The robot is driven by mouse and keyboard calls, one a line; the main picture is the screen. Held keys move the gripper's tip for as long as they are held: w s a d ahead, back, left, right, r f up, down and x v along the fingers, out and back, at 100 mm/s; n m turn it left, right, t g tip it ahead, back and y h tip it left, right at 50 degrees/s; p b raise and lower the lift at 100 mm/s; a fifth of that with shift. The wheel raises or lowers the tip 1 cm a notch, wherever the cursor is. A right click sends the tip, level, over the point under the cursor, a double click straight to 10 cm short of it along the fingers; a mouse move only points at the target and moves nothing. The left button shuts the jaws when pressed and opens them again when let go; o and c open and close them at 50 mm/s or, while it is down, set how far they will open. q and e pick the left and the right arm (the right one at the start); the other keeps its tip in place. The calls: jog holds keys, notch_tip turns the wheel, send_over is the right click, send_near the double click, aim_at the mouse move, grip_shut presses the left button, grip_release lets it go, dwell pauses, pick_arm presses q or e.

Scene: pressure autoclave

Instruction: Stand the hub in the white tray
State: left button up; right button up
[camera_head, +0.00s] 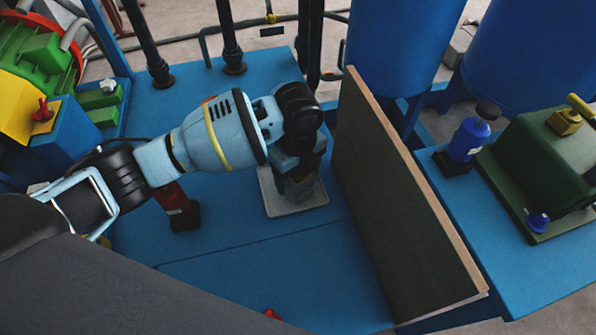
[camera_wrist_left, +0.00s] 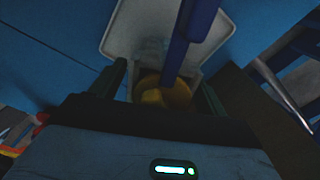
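The white tray (camera_head: 318,192) lies flat on the blue deck, left of the upright dark board. My left gripper (camera_head: 298,178) points down over the tray and covers much of it. In the left wrist view the tray (camera_wrist_left: 135,22) lies beyond the fingers. A round yellow piece, which looks like the hub (camera_wrist_left: 168,94), shows between the spread fingers, with narrow gaps at its sides. A blue bar crosses in front of it. In the head view the hub is hidden or too dark to make out. My right gripper is out of view.
The tall dark board (camera_head: 395,200) stands close on the right of the gripper. A red object (camera_head: 177,207) stands on the deck to the left. Blue tanks (camera_head: 405,45) and black posts (camera_head: 228,45) rise behind. The deck in front of the tray is mostly clear.

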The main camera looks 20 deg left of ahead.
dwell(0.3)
pick_arm(q)
notch_tip(320, 180, up, 11)
jog(key=shift+p, duration=1)
jog(key=shift+r, duration=0.65)
